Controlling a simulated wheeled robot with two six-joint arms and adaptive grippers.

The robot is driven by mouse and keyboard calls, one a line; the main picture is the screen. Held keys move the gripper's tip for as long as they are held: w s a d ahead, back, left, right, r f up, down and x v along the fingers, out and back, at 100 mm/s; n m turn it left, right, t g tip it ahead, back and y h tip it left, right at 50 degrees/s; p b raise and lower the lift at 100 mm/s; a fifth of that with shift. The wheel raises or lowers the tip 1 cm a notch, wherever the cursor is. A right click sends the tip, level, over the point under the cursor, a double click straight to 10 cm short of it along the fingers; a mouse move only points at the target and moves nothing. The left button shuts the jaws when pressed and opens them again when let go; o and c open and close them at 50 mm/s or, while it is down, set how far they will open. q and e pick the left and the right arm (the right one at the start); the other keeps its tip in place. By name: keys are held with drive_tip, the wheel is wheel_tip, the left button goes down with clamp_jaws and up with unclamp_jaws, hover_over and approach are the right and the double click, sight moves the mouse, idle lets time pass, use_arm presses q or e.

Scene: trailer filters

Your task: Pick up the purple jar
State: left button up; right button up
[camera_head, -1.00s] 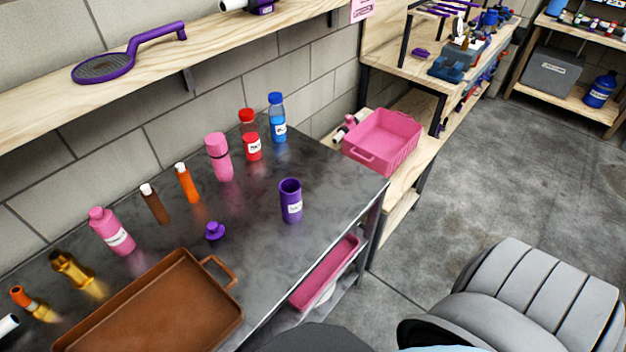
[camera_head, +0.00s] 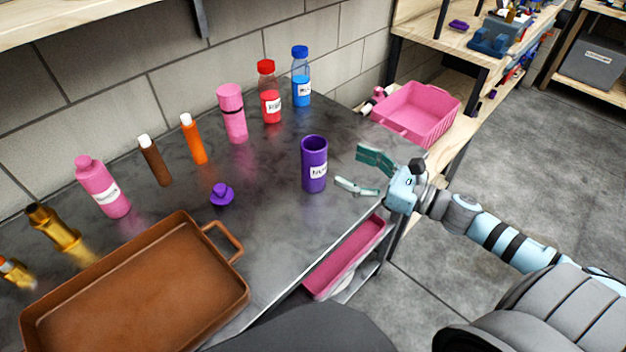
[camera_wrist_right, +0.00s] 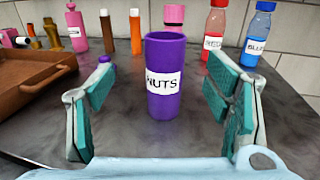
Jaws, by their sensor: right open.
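The purple jar (camera_head: 314,152) stands upright and lidless on the dark metal table, near its right edge. In the right wrist view the jar (camera_wrist_right: 166,105) shows a white "NUTS" label and stands centred ahead of the fingers. My right gripper (camera_head: 362,172) is open and empty, just right of the jar in the head view. Its fingers (camera_wrist_right: 164,115) show wide apart at the left and right of the wrist view. I cannot tell whether the fingertips reach the jar's sides. A small purple lid (camera_head: 222,194) lies on the table left of the jar. My left gripper is out of view.
A brown tray (camera_head: 140,290) fills the table's front left. A pink bottle (camera_head: 232,112), a red bottle (camera_head: 269,95) and a blue bottle (camera_head: 301,80) stand behind the jar. A pink bin (camera_head: 417,112) sits right of the table.

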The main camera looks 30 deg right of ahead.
sight(325, 154)
drive_tip(key=x, duration=0.1)
drive_tip(key=p+x, duration=0.1)
drive_tip(key=x, duration=0.2)
drive_tip(key=shift+w+d+r, duration=0.2)
drive_tip(key=shift+w+r, duration=0.05)
drive_tip(key=shift+w, duration=0.05)
drive_tip(key=x, duration=0.2)
drive_tip(key=p+x, duration=0.1)
drive_tip(key=x, duration=0.1)
drive_tip(key=p+x, duration=0.1)
drive_tip(key=x, duration=0.1)
drive_tip(key=shift+w+f, duration=0.1)
drive_tip(key=shift+f, duration=0.2)
drive_tip(key=shift+w+a+f, duration=0.1)
drive_tip(key=shift+w+a, duration=0.05)
drive_tip(key=shift+w, duration=0.1)
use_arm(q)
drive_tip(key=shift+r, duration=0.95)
use_arm(e)
drive_tip(key=shift+s, duration=0.1)
drive_tip(key=c, duration=1.7)
